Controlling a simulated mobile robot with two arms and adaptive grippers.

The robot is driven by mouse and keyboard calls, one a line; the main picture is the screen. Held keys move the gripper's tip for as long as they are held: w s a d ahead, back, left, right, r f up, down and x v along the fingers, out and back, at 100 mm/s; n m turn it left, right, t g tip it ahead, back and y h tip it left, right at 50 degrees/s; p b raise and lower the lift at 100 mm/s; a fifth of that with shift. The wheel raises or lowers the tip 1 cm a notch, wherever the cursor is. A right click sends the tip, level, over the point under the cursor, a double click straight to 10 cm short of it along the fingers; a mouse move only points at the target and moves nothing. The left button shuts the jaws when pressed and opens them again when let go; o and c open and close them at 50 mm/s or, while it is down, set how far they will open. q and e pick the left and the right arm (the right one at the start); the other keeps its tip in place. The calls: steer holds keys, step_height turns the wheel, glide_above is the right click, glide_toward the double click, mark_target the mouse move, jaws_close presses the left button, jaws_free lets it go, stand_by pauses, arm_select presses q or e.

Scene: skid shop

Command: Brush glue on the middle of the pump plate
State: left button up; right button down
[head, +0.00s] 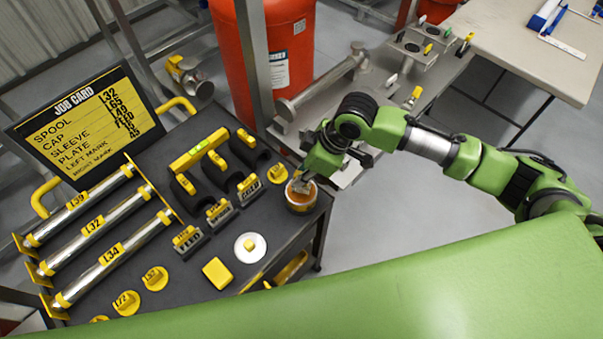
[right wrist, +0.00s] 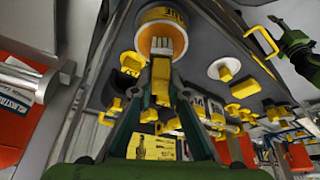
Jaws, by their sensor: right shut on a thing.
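My right gripper (head: 304,180) is over the near right corner of the black cart, at the glue pot (head: 301,204). In the right wrist view its fingers (right wrist: 162,95) are shut on a brush with a yellow handle and pale bristles (right wrist: 162,46). The bristles are at the mouth of the pot, which also shows in the right wrist view (right wrist: 158,14). I cannot tell how deep they reach. A grey steel skid (head: 345,172) with flat plates stands beyond the cart; I cannot tell which part is the pump plate.
The black cart (head: 205,262) carries steel spools (head: 95,228), yellow-tagged blocks (head: 218,212), a white disc (head: 250,247) and a job card (head: 88,128). A red drum (head: 290,45) and a steel post (head: 254,60) stand behind. A pale table (head: 530,45) is at upper right.

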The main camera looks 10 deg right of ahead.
steer(key=shift+f, duration=0.5)
stand_by(0.7)
steer(key=shift+s+f, duration=0.1)
steer(key=shift+f, duration=0.05)
stand_by(1.9)
step_height(320, 180, up, 7)
steer(key=p, duration=0.8)
stand_by(0.9)
